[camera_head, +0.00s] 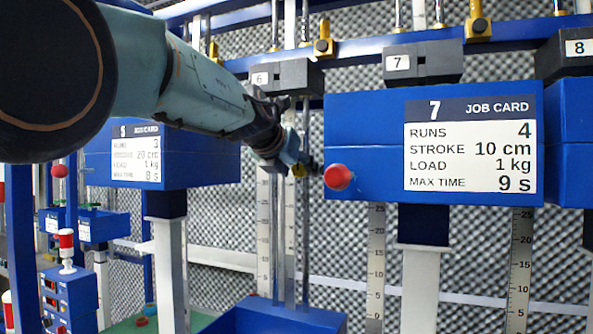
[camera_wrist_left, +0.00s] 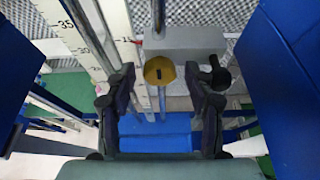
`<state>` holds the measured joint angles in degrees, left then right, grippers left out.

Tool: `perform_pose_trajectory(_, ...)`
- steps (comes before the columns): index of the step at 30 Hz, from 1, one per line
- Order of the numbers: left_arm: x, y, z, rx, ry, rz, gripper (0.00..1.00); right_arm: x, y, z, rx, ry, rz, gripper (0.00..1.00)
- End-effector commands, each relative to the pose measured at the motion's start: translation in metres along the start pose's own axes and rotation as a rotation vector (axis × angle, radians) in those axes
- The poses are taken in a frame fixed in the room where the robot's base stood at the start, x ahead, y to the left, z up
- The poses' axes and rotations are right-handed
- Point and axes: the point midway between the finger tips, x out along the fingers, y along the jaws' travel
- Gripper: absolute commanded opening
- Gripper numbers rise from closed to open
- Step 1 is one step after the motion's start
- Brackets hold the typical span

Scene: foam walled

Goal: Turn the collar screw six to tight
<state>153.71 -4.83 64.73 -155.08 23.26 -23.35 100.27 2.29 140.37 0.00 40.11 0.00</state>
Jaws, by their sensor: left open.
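My left gripper (camera_head: 290,152) reaches in from the left toward the rods below the grey block marked 6 (camera_head: 278,77). In the left wrist view its two fingers (camera_wrist_left: 162,98) are apart, with nothing held between them. A grey block (camera_wrist_left: 185,42) is ahead of them around a rod. On it is a yellow faceted knob (camera_wrist_left: 160,71) with a dark slot, in line with the gap between the fingers. A black knob (camera_wrist_left: 212,73) is at the block's right, near the right finger. I cannot tell which knob is the collar screw. In the head view the arm hides part of this area.
A blue box with job card 7 (camera_head: 365,180) and a red knob (camera_head: 338,177) stands close right of the gripper. The blue box with card 5 (camera_head: 205,160) is at left. A blue base (camera_head: 275,318) lies below the rods. Upright scales (camera_head: 376,260) stand near.

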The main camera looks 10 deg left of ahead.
Motion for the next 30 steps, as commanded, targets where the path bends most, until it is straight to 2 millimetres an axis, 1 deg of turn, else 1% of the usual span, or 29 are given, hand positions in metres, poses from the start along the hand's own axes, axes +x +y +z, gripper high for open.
perform_pose_trajectory(5, -0.002, 0.000, 0.002, 0.000, -0.003, 0.000, 0.54, 0.000, 0.000, 0.000, 0.000, 0.000, 0.000, 0.40)
perform_pose_trajectory(8, -0.010, 0.000, 0.002, 0.000, -0.004, 0.001, 0.54, 0.000, 0.000, 0.000, 0.000, 0.000, 0.000, 0.40)
perform_pose_trajectory(15, -0.046, 0.000, 0.002, 0.000, -0.004, 0.001, 0.54, 0.000, 0.000, 0.000, 0.000, 0.000, 0.000, 0.40)
perform_pose_trajectory(21, -0.069, 0.000, 0.001, -0.001, -0.002, 0.000, 0.54, 0.000, 0.000, 0.000, 0.000, 0.000, 0.000, 0.40)
perform_pose_trajectory(24, -0.074, 0.000, 0.001, 0.000, -0.001, 0.000, 0.54, 0.000, 0.000, 0.000, 0.000, 0.000, 0.000, 0.40)
perform_pose_trajectory(30, -0.075, 0.000, 0.000, 0.000, 0.000, 0.000, 0.54, 0.000, 0.000, 0.000, 0.000, 0.000, 0.000, 0.40)
